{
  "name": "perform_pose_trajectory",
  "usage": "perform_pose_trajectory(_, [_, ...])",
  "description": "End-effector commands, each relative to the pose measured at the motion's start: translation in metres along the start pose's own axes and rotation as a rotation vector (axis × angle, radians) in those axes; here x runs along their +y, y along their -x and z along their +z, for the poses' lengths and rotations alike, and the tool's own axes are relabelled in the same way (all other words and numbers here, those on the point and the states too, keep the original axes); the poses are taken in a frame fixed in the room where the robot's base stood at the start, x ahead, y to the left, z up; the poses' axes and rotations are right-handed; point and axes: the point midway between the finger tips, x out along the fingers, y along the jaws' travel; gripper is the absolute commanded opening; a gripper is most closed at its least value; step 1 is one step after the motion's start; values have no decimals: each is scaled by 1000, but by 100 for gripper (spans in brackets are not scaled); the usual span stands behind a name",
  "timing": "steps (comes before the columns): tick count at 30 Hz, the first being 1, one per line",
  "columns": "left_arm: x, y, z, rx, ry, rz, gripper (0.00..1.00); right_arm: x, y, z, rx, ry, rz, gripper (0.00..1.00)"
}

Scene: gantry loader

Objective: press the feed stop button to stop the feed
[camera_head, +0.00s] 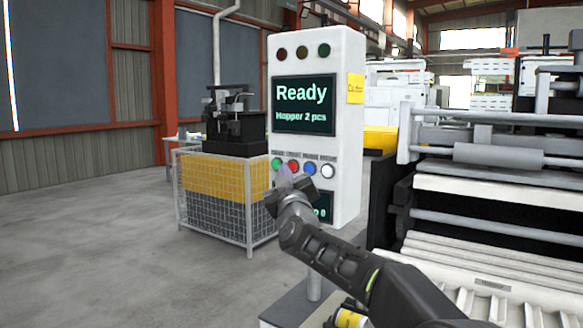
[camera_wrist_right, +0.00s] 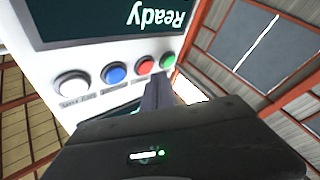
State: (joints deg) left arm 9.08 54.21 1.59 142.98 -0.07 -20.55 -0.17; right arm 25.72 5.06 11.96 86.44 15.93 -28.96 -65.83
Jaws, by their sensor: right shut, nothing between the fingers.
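A white control panel (camera_head: 346,150) carries a row of buttons: green (camera_head: 277,164), red (camera_head: 293,166), blue (camera_head: 310,168) and white (camera_head: 328,171). Their labels are too small to read, so I cannot tell by name which is feed stop. My right gripper (camera_head: 284,178) is shut and empty, close in front of the panel, just below the green and red buttons. In the right wrist view its fingertips (camera_wrist_right: 157,84) point towards the panel between the red button (camera_wrist_right: 145,66) and the green button (camera_wrist_right: 168,60). Contact cannot be made out. My left gripper is out of view.
The panel's screen (camera_head: 304,104) reads "Ready" and "Hopper 2 pcs", with three dark lamps above. A wire-mesh crate (camera_head: 214,205) stands behind the panel to the left. A large machine with rollers (camera_head: 500,154) fills the right side. The floor at left is clear.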

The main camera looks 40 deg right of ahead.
Motion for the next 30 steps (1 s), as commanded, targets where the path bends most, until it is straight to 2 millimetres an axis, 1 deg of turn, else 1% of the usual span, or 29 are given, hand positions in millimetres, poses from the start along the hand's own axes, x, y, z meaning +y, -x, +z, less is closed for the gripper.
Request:
perform_pose_trajectory(13, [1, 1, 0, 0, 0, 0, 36, -3, 4, -4, 1, -1, -1, 0])
perform_pose_trajectory(24, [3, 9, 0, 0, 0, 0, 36, -20, 27, -22, 1, -2, -2, 0])
perform_pose_trajectory(30, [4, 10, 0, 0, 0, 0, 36, -26, 35, -26, 1, 0, -1, 0])
